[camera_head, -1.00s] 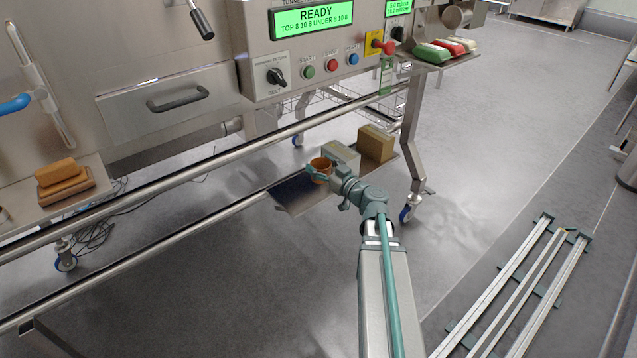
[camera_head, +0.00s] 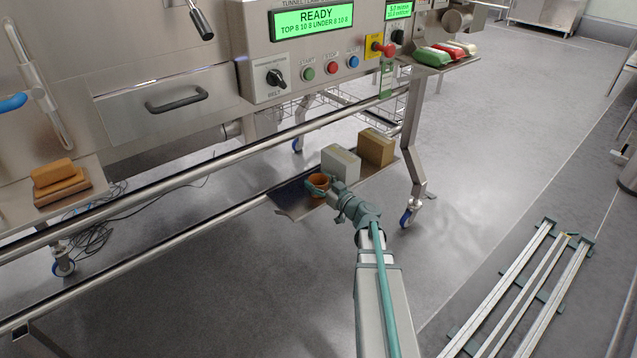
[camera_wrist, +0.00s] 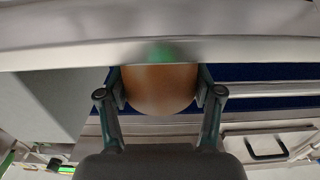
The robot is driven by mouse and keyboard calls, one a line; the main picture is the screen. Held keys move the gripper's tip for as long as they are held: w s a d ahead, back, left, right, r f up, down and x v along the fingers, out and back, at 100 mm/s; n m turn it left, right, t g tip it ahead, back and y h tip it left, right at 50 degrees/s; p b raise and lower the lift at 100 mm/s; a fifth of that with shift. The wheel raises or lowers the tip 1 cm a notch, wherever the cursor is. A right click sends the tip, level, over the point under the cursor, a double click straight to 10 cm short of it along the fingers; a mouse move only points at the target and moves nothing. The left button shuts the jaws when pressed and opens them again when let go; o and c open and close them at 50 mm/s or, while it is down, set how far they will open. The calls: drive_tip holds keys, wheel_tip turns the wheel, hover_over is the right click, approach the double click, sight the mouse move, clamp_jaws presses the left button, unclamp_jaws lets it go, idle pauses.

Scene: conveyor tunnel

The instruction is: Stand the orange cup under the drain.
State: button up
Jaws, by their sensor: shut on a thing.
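The orange cup (camera_head: 317,183) is small and round, with its open rim facing up in the head view. My gripper (camera_head: 322,190) is shut on it, and the cup is over the low metal shelf (camera_head: 292,205), in front of the grey box. I cannot tell whether its base touches the shelf. In the wrist view the orange cup (camera_wrist: 160,90) sits between the two fingers of my gripper (camera_wrist: 160,98), with its upper part cut off by a pale metal band. I cannot identify the drain with certainty; a short metal pipe (camera_head: 232,129) shows beneath the machine.
A grey box (camera_head: 341,163) and a brown box (camera_head: 377,147) stand on the shelf behind the cup. A long metal rail (camera_head: 230,160) runs above the shelf's left side. A machine leg (camera_head: 413,150) stands to the right.

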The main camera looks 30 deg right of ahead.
drive_tip(key=shift+f+b, duration=0.2)
drive_tip(key=shift+b, duration=0.25)
drive_tip(key=o, duration=1.7)
drive_tip(key=shift+c, duration=0.2)
drive_tip(key=shift+r, duration=0.15)
drive_tip(key=shift+r+p, duration=0.2)
drive_tip(key=shift+p, duration=0.35)
drive_tip(key=v, duration=1.1)
drive_tip(key=shift+o, duration=0.6)
drive_tip(key=shift+s+d+f, duration=0.1)
drive_tip(key=shift+s, duration=0.35)
